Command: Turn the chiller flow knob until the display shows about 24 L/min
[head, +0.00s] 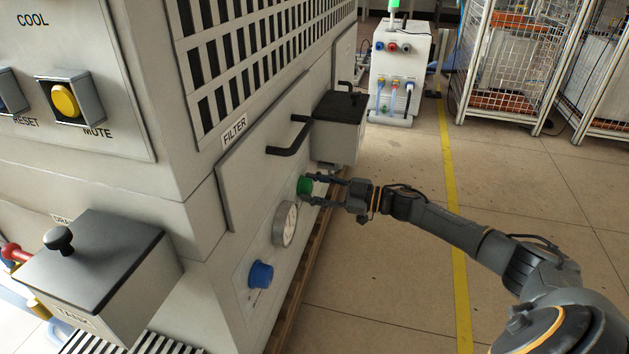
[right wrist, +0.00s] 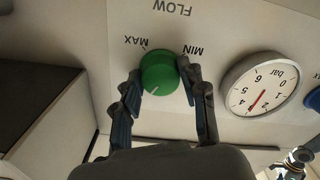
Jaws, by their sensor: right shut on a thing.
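The green flow knob (head: 305,185) sits on the side panel of the chiller, above and to the right of the gauge in the head view. In the right wrist view the knob (right wrist: 159,73) has a white pointer line and MIN and MAX marks, seen upside down. My right gripper (head: 312,189) is shut on the knob; its two fingers (right wrist: 160,84) touch it on either side. No flow display can be made out in either view.
A round bar gauge (head: 285,224) and a blue knob (head: 261,274) are on the same panel. A grey box (head: 340,128) juts out beyond the green knob, with a black handle (head: 290,137) nearby. The floor (head: 385,265) right of the chiller is free.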

